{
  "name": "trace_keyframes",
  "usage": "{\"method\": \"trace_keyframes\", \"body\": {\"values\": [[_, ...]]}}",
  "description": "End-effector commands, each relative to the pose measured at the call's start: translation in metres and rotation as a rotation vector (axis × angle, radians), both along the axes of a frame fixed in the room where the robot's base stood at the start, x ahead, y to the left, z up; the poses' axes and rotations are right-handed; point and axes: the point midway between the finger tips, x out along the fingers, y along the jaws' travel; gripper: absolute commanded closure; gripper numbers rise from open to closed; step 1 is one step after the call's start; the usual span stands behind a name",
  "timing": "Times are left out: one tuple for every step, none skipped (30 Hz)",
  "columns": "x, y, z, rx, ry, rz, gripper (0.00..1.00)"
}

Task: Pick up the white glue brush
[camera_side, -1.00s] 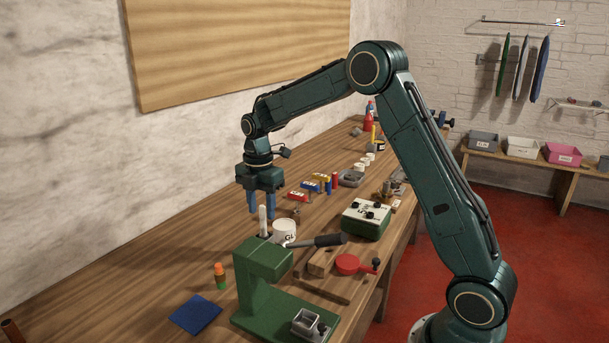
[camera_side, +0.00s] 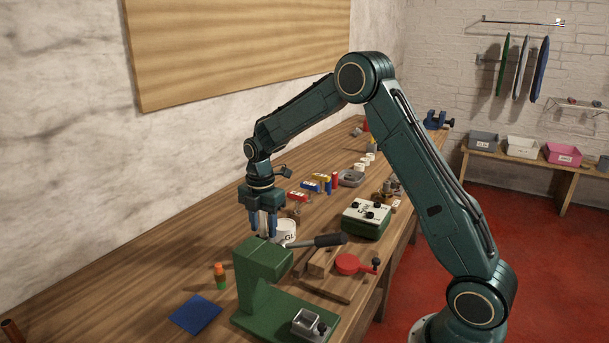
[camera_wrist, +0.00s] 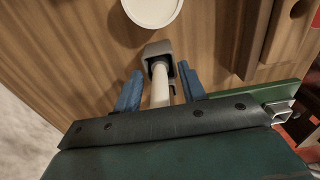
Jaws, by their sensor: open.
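The white glue brush (camera_wrist: 160,84) shows in the wrist view as a white rod standing in a small grey holder (camera_wrist: 156,47). My gripper (camera_wrist: 160,88) is open, with one blue finger on each side of the rod. Small gaps show between the fingers and the rod. In the side view my gripper (camera_side: 263,233) points down at the bench behind the green press. There the brush is mostly hidden by the fingers, and the holder is hidden by the press.
The green press (camera_side: 262,260) with its dark-handled lever stands just in front of the gripper. A white glue pot (camera_side: 287,231) stands close on the right; its round white top (camera_wrist: 152,8) shows in the wrist view. An orange-topped bottle (camera_side: 220,276) and a blue square (camera_side: 195,314) lie left.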

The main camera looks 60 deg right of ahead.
Motion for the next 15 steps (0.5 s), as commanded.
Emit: {"method": "trace_keyframes", "body": {"values": [[0.0000, 0.0000, 0.0001, 0.000, 0.000, 0.000, 0.59], [0.0000, 0.0000, 0.0001, 0.000, 0.000, 0.000, 0.59], [0.0000, 0.0000, 0.0001, 0.000, 0.000, 0.000, 0.59], [0.0000, 0.0000, 0.0001, 0.000, 0.000, 0.000, 0.59], [0.0000, 0.0000, 0.0002, 0.000, 0.000, 0.000, 0.59], [0.0000, 0.0000, 0.0002, 0.000, 0.000, 0.000, 0.59], [0.0000, 0.0000, 0.0002, 0.000, 0.000, 0.000, 0.59], [0.0000, 0.0000, 0.0002, 0.000, 0.000, 0.000, 0.59], [0.0000, 0.0000, 0.0003, 0.000, 0.000, 0.000, 0.59], [0.0000, 0.0000, 0.0003, 0.000, 0.000, 0.000, 0.59], [0.0000, 0.0000, 0.0003, 0.000, 0.000, 0.000, 0.63], [0.0000, 0.0000, 0.0003, 0.000, 0.000, 0.000, 0.71], [0.0000, 0.0000, 0.0003, 0.000, 0.000, 0.000, 0.77], [0.0000, 0.0000, 0.0003, 0.000, 0.000, 0.000, 0.82], [0.0000, 0.0000, 0.0004, 0.000, 0.000, 0.000, 0.90]]}}
